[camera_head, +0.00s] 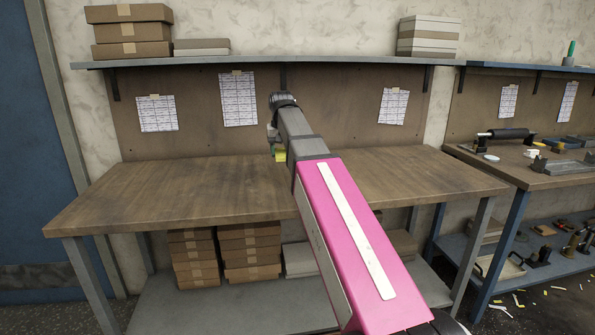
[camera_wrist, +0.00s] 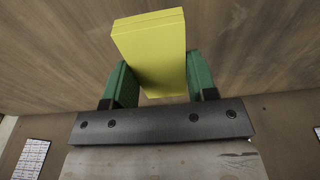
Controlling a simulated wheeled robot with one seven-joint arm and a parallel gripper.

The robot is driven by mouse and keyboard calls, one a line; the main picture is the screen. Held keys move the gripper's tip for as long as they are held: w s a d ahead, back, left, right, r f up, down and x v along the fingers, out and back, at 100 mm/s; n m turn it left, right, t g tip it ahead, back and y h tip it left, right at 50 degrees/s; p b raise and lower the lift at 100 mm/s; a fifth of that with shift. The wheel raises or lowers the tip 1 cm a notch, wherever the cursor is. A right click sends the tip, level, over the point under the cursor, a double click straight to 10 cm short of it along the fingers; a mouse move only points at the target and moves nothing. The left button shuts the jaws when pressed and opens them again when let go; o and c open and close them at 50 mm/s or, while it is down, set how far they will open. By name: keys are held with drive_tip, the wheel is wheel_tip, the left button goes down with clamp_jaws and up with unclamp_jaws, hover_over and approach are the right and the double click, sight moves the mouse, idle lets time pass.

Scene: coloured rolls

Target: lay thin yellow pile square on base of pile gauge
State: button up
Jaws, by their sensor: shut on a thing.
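The thin yellow pile (camera_wrist: 150,52) is a small stack of flat yellow pieces. In the wrist view my gripper (camera_wrist: 158,80) is shut on it, with green finger pads pressed on its left and right sides. The pile sticks out past the fingertips and looks slightly turned in the grip. In the head view a small part of the yellow pile (camera_head: 280,155) shows beside my arm, over the back of the wooden table; my arm hides the rest. I cannot make out a pile gauge in either view.
The wooden table (camera_head: 150,190) looks bare where it shows; my arm covers part of it. A shelf (camera_head: 250,60) with boxes hangs above. At right a second bench (camera_head: 540,178) holds a dark roller (camera_head: 503,135), a grey tray (camera_head: 562,168) and small items.

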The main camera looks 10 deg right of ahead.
drive_tip(key=w+d+f, duration=0.1)
drive_tip(key=d+f, duration=0.1)
drive_tip(key=d, duration=0.1)
drive_tip(key=w+d+f, duration=0.2)
drive_tip(key=d, duration=0.1)
drive_tip(key=w+d+f, duration=0.2)
drive_tip(key=d, duration=0.1)
drive_tip(key=shift+f, duration=2.1)
drive_tip(key=shift+f, duration=0.1)
drive_tip(key=o, duration=0.9)
drive_tip(key=r, duration=0.3)
drive_tip(key=s+r, duration=0.1)
drive_tip(key=r, duration=0.7)
drive_tip(key=shift+s+r, duration=0.15)
drive_tip(key=shift+r, duration=0.05)
drive_tip(key=shift+o, duration=0.6)
drive_tip(key=shift+r, duration=0.3)
